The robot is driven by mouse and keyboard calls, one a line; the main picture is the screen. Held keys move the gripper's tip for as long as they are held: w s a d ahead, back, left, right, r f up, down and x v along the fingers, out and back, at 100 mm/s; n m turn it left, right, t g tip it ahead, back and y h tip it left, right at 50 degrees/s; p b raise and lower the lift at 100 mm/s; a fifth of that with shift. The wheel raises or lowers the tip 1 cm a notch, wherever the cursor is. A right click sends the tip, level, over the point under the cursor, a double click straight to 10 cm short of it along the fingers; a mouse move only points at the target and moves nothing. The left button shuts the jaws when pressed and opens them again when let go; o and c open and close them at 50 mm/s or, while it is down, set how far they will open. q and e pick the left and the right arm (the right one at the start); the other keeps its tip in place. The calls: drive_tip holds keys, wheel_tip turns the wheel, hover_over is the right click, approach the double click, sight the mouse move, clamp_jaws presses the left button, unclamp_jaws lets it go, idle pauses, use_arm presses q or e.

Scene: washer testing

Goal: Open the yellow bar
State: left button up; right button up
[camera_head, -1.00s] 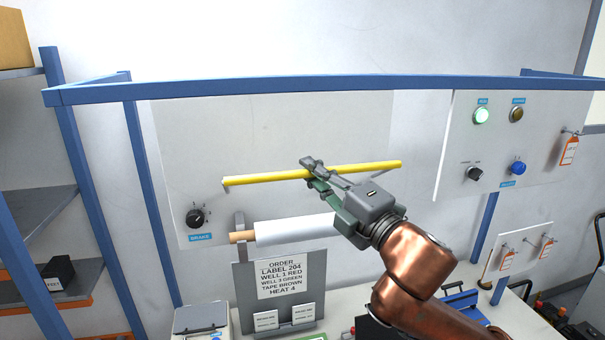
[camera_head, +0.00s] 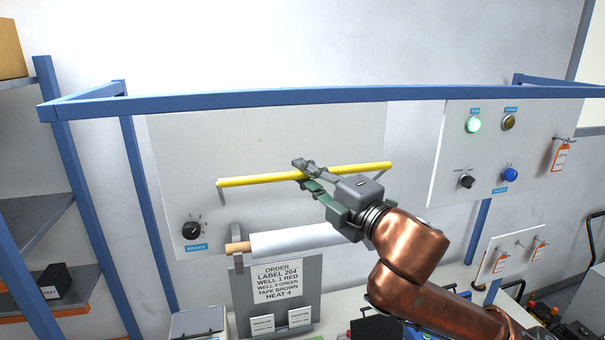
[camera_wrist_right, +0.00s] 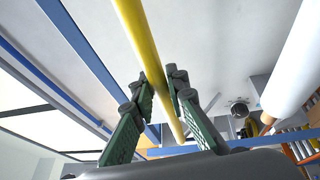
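The yellow bar (camera_head: 250,179) runs nearly level across the upper part of the large light panel (camera_head: 175,140) in the head view. Grey arms join its ends to the panel. My right gripper (camera_head: 304,171) is at the middle of the bar, one finger above and one below. The right wrist view shows the bar (camera_wrist_right: 139,40) passing between the green-padded fingers (camera_wrist_right: 161,88), which look closed on it. My left gripper is not in view.
A white roll (camera_head: 295,239) and an order sign (camera_head: 280,283) sit below the bar. A brake knob (camera_head: 191,230) is at lower left. A blue frame rail (camera_head: 300,98) crosses above. A control panel (camera_head: 455,150) with a lit green lamp stands at right.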

drive_tip(key=o, duration=0.3)
drive_tip(key=shift+o, duration=0.3)
drive_tip(key=shift+s+d, duration=0.25)
drive_tip(key=shift+s, duration=0.05)
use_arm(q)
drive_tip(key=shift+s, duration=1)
use_arm(e)
drive_tip(key=v, duration=1.1)
drive_tip(key=shift+s, duration=0.2)
drive_tip(key=shift+d, duration=0.1)
